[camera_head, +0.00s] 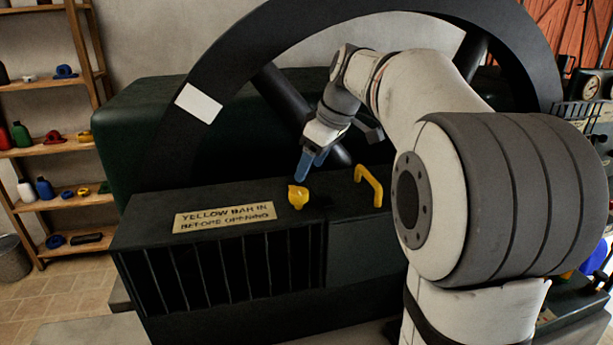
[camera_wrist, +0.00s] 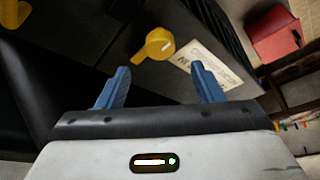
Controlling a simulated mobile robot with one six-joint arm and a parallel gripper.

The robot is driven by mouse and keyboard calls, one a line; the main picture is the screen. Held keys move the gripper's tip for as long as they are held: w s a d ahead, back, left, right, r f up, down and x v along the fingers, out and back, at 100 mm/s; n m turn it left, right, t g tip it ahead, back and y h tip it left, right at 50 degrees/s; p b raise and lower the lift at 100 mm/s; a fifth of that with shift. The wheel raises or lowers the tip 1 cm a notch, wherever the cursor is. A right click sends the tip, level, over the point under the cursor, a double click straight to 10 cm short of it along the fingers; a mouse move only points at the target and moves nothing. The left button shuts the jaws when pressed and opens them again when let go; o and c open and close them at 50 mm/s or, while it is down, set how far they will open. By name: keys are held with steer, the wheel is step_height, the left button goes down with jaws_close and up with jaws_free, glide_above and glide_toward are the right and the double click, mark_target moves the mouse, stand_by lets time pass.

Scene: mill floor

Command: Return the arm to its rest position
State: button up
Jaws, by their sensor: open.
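My arm reaches over the dark machine housing (camera_head: 160,255) in the head view. My gripper (camera_head: 312,168) has blue fingers and hangs just above and beside a yellow knob (camera_head: 298,197) on the housing top. In the wrist view, my gripper (camera_wrist: 158,85) is open, its two blue fingers wide apart with nothing between them. The yellow knob (camera_wrist: 157,45) shows there beyond the fingertips, apart from them. A yellow handle (camera_head: 370,186) stands to the right of the knob, and part of it shows at the wrist view's top left corner (camera_wrist: 12,12).
A sign reading "YELLOW BAR IN BEFORE OPENING" (camera_head: 224,217) lies left of the knob. A large black spoked wheel (camera_head: 215,85) rises close behind my gripper. Wooden shelves (camera_head: 55,152) with several small items stand at the far left, with open tiled floor (camera_head: 60,290) before them.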

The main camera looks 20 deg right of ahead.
steer(key=shift+d+r, duration=0.1)
steer(key=shift+r, duration=0.15)
steer(key=s+a+f+m+h, duration=0.1)
steer(key=s+f+m, duration=0.3)
steer(key=s+f, duration=0.4)
steer(key=s+a+f+m+h, duration=0.1)
steer(key=s+f+m+h, duration=0.1)
steer(key=s+f+m, duration=0.3)
steer(key=s+f, duration=0.4)
steer(key=s, duration=0.7)
steer(key=shift+s+a, duration=0.2)
steer(key=shift+s, duration=0.15)
steer(key=shift+r, duration=0.1)
steer(key=shift+c, duration=0.2)
